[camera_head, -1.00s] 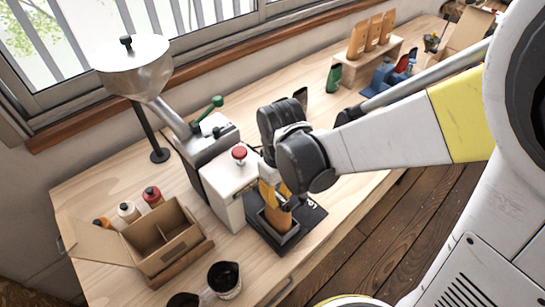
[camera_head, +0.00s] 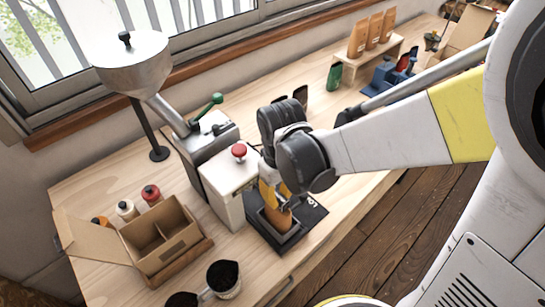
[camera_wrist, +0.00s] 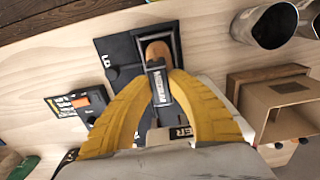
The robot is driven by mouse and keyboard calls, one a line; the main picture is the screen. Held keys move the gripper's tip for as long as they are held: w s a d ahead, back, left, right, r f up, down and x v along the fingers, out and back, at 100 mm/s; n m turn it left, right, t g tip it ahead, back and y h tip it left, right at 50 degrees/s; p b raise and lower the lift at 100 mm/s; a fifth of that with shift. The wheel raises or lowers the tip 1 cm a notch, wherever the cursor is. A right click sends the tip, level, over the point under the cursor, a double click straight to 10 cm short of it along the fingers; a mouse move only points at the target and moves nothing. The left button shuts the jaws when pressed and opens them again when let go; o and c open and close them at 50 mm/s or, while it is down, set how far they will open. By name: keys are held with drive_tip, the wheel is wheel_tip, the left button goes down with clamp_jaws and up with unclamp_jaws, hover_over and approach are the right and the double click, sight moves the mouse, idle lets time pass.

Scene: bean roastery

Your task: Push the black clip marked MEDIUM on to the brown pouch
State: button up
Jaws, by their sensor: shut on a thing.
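The black clip (camera_wrist: 157,84) has white lettering that reads as MEDIUM in the wrist view. My gripper (camera_wrist: 158,76) has yellow fingers shut on the clip from both sides. The brown pouch (camera_wrist: 158,50) stands in a square black holder (camera_wrist: 142,42), and the clip is right at its top edge. I cannot tell whether the clip's jaws straddle the pouch. In the head view the pouch (camera_head: 279,218) shows below my gripper (camera_head: 273,196), whose fingers hide the clip.
A white machine with a red knob (camera_head: 239,151) stands close left of my gripper. An open cardboard box (camera_head: 158,238) and dark-filled cups (camera_head: 223,277) are front left. Three brown pouches (camera_head: 373,33) stand on a wooden riser at the back. The bench between is partly clear.

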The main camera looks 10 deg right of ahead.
drive_tip(key=o, duration=1.4)
drive_tip(key=shift+c, duration=0.2)
drive_tip(key=shift+r+p, duration=2.8)
drive_tip(key=shift+r, duration=0.75)
drive_tip(key=shift+d, duration=0.1)
